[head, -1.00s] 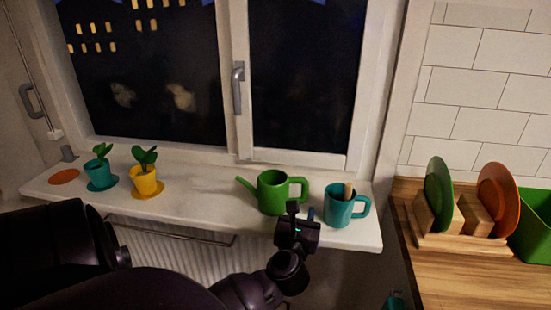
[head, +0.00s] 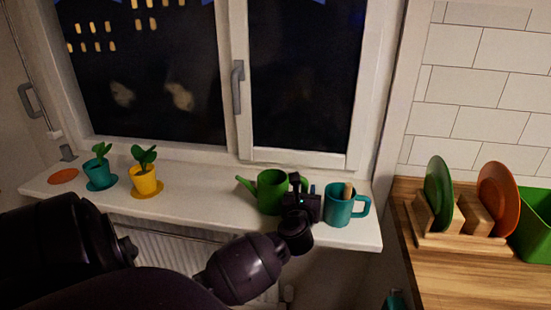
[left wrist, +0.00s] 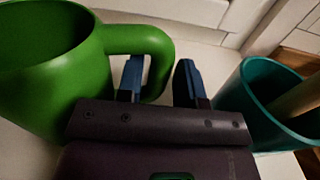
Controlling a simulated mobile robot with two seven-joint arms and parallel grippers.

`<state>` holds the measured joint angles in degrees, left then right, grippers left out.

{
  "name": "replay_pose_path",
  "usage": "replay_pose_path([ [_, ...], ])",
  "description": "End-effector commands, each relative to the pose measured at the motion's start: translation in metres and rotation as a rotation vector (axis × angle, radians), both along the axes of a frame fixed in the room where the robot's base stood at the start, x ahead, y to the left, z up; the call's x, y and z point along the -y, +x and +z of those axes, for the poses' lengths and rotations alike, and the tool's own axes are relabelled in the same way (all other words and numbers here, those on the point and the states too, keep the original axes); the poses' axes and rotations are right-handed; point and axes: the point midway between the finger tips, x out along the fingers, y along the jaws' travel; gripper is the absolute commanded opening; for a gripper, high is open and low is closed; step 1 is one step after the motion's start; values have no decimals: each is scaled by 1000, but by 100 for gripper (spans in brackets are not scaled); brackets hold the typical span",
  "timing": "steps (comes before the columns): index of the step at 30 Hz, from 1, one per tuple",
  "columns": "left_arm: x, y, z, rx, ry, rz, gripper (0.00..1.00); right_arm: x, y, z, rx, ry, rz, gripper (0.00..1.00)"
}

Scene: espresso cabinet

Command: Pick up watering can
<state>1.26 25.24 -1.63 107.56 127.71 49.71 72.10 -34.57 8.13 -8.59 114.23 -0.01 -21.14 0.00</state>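The green watering can (head: 270,192) stands upright on the windowsill, its spout pointing left and its handle on the right. In the left wrist view, its body (left wrist: 45,70) fills the left side. My left gripper (head: 303,190) is at the handle, between the can and the teal mug. In the left wrist view the gripper (left wrist: 160,80) is open: one blue finger is at the handle's loop, the other outside it, with the handle's outer part (left wrist: 157,58) between them. Contact cannot be told. In the head view my gripper hides most of the handle. My right gripper is not in view.
A teal mug (head: 338,206) holding utensils stands close to the right of my gripper; it also shows in the left wrist view (left wrist: 250,105). Two potted plants (head: 100,168) (head: 145,178) stand at the left. The window (head: 300,90) rises behind the sill (head: 210,205).

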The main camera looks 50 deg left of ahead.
Motion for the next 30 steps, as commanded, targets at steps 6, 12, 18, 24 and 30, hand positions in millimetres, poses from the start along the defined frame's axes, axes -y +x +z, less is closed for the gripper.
replay_pose_path([
  [6, -7, 10, 0, -1, -1, 0, 34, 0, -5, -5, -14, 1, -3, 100],
  [12, -7, 9, 0, -1, -1, 0, 31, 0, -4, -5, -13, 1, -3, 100],
  [18, -7, 9, 0, -1, -1, 0, 0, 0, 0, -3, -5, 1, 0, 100],
  [24, -7, 9, 1, 0, 1, -1, 0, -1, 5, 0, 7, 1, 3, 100],
  [30, -7, 9, 1, 0, 1, -1, 0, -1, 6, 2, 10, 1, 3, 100],
])
